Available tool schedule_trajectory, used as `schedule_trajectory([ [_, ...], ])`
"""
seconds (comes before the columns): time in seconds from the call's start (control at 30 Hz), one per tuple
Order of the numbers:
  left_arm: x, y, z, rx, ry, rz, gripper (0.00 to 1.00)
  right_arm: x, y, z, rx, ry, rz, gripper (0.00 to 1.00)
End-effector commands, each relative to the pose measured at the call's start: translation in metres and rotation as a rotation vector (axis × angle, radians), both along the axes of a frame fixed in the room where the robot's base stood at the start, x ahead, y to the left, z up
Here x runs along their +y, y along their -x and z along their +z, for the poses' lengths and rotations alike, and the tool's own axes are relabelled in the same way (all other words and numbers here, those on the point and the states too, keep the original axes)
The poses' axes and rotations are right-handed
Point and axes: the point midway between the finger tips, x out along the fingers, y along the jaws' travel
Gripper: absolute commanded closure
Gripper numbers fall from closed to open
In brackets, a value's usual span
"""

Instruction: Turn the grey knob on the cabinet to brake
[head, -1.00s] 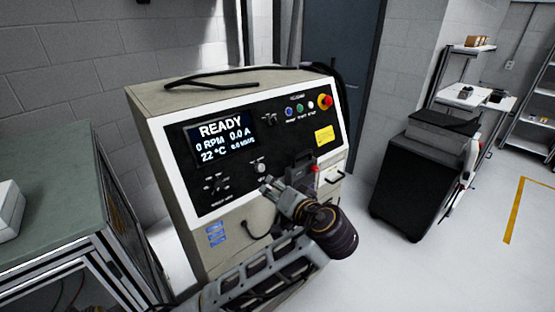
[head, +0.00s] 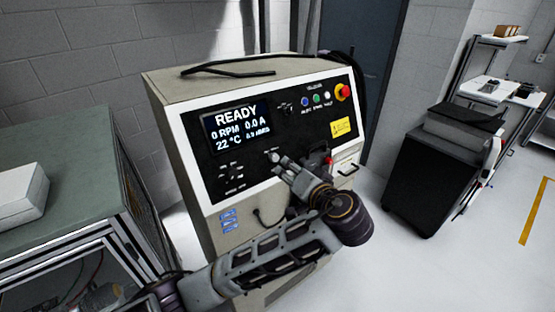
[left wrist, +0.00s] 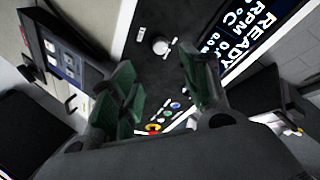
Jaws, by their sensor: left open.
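The beige cabinet (head: 165,85) has a black front panel with a lit display (head: 236,128) reading READY. The small grey knob (head: 273,156) sits on the panel to the lower right of the display. It also shows in the left wrist view as a round light-grey knob (left wrist: 160,45). My left gripper (head: 279,164) is in front of the panel, with its tips close to this knob and partly covering the area below it. In the left wrist view its green-padded fingers (left wrist: 157,82) are apart and empty, with the knob beyond the gap. Contact is not visible. My right gripper is out of view.
Another selector (head: 232,172) is at the panel's lower left. Coloured buttons (head: 317,98) and a red-and-yellow emergency stop (head: 342,91) line the upper right. A green-topped bench (head: 60,150) stands left; a black cabinet (head: 435,175) stands right. Open floor lies between the two cabinets.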

Motion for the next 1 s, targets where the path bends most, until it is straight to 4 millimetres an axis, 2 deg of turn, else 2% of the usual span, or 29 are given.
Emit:
schedule_trajectory([
  [0.7,0.035,-0.083,-0.025,0.000,-0.002,0.002,0.53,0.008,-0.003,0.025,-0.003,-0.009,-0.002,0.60],
  [1.0,0.041,-0.101,-0.032,0.000,0.000,0.000,0.53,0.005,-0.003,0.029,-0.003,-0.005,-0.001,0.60],
])
